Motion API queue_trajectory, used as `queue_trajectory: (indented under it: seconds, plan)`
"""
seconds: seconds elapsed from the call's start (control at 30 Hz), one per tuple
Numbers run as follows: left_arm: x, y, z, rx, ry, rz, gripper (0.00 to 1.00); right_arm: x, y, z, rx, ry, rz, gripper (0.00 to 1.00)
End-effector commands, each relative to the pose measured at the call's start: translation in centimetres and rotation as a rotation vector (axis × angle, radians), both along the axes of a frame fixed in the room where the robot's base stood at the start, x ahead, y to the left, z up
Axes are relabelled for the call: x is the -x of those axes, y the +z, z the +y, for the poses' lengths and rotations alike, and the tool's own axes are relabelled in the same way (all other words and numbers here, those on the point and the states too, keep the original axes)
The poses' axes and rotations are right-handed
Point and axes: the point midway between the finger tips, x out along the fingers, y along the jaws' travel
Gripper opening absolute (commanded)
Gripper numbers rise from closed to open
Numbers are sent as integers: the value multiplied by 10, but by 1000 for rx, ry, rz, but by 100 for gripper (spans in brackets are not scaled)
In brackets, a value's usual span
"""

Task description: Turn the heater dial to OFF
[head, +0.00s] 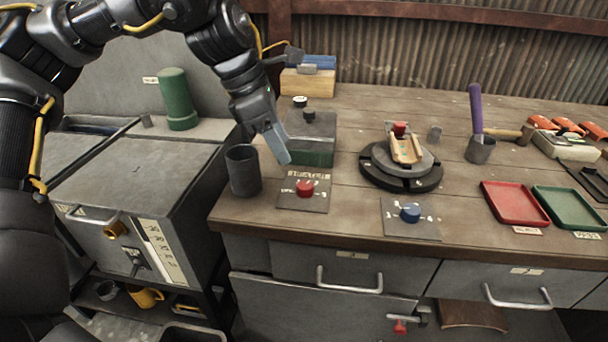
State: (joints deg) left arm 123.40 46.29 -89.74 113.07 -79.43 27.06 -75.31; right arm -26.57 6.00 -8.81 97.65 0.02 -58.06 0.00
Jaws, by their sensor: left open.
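A red dial (305,187) sits on a dark square plate with a pale label strip above it, near the bench's front left. A blue dial (410,212) sits on a similar plate to its right. The lettering is too small to read, so I cannot tell which dial is the heater's or where either points. My left gripper (277,148) is open, above and behind the red dial, apart from it, in front of a green-and-grey box. One grey finger shows clearly; the other is mostly hidden. My right gripper is not in view.
A dark cup (243,170) stands left of the red dial. The green-and-grey box (310,140) is close behind. A round turntable (377,171) stands to the right, with red (515,203) and green (570,208) trays beyond. The bench between the dial plates is clear.

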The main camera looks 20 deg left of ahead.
Motion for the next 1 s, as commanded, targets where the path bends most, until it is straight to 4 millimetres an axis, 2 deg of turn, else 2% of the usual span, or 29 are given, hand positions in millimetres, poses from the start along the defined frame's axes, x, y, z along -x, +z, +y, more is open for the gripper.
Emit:
queue_trajectory:
  seconds: [0.3, 0.5, 0.7, 1.0]
  plan:
    - [-10, -54, -18, -1, -1, 4, 53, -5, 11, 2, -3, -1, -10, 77]
    - [-16, -81, -29, 0, 0, 2, 53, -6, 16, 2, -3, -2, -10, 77]
    - [-19, -93, -34, 0, 1, 0, 53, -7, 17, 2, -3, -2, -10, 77]
    - [-19, -94, -34, 1, 1, 0, 52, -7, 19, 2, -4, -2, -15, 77]
